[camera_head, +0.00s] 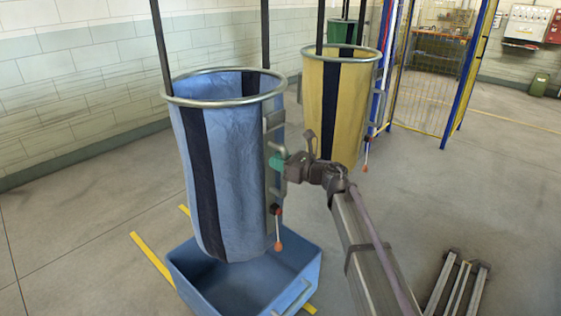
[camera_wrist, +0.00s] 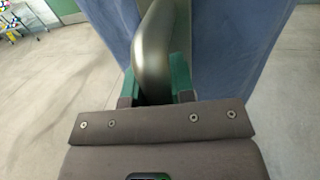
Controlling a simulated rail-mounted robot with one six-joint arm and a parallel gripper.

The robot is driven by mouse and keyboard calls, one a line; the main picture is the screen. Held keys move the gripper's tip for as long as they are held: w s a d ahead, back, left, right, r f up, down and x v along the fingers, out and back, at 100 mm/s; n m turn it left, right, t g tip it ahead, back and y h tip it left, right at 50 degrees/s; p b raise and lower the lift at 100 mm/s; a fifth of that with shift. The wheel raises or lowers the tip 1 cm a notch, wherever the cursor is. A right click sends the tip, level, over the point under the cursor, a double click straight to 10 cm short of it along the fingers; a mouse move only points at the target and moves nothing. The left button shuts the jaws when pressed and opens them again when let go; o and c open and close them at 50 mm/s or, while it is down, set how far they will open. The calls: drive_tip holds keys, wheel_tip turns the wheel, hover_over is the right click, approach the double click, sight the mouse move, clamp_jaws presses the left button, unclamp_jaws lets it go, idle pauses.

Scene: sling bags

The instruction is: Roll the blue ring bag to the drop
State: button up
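The blue ring bag (camera_head: 228,150) hangs upright from dark straps, with a round metal ring at its open top and a dark vertical stripe. Its lower end is over a blue open tub (camera_head: 275,298) on the floor; whether it touches the tub is unclear. A metal bracket with handles runs down its right side. My gripper (camera_head: 277,163) is at this bracket. In the wrist view its green fingers (camera_wrist: 156,86) lie on both sides of the metal handle (camera_wrist: 157,48), which fills the gap between them. Blue fabric shows behind the handle.
A yellow ring bag (camera_head: 341,105) hangs behind and to the right, and a green bag (camera_head: 343,31) farther back. A blue-and-yellow framed mesh fence (camera_head: 432,75) stands at the right. Metal bars (camera_head: 458,287) lie at lower right. Open floor lies between.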

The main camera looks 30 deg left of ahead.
drive_tip(key=o, duration=0.5)
drive_tip(key=shift+c, duration=0.2)
drive_tip(key=d, duration=1)
drive_tip(key=shift+s+d, duration=0.35)
